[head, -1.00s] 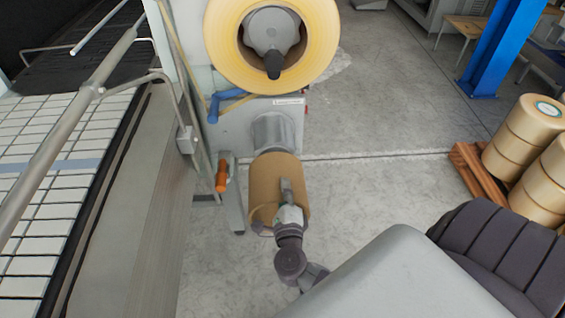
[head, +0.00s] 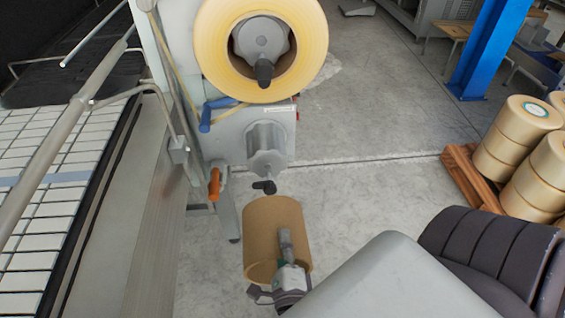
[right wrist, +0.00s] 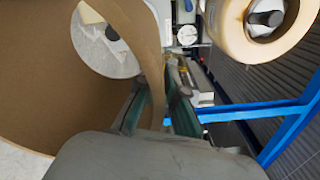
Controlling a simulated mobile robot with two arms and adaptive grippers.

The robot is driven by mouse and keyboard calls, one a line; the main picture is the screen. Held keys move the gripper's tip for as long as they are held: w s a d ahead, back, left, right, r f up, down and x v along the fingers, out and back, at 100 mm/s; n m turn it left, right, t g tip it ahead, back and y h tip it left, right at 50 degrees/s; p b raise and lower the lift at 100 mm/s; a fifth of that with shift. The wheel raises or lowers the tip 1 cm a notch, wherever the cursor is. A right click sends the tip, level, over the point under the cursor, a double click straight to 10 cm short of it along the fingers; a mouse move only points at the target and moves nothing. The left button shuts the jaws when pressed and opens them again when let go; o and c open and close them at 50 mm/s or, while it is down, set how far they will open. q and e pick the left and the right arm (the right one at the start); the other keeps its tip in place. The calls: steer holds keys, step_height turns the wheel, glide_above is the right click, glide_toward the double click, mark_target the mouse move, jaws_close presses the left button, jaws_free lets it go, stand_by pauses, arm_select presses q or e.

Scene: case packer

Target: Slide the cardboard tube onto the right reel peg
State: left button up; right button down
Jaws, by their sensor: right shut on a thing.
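The cardboard tube (head: 262,225) is a brown hollow cylinder, low in the middle of the head view. My right gripper (head: 286,245) is shut on its wall at the near end. In the right wrist view, the tube (right wrist: 50,75) fills the left side, with its wall between the fingers (right wrist: 160,98). The bare grey reel peg (head: 266,152), with a dark handle (head: 264,187) at its end, sticks out of the machine just beyond the tube. A gap shows between the tube and the handle. My left gripper is not in view.
A yellow tape roll (head: 208,50) sits on the upper reel. An orange handle (head: 214,184) and a blue lever (head: 206,118) are left of the bare peg. A conveyor (head: 38,215) runs along the left. Tape rolls (head: 510,165) stand on a pallet at right.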

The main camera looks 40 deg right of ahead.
mark_target(278, 197)
steer(key=shift+w+d+r, duration=0.1)
steer(key=shift+r, duration=0.05)
stand_by(0.3)
steer(key=shift+f+p+x, duration=0.15)
steer(key=shift+p+x, duration=0.05)
steer(key=shift+x, duration=2.85)
steer(key=shift+f+p+x, duration=0.15)
steer(key=shift+x, duration=2.85)
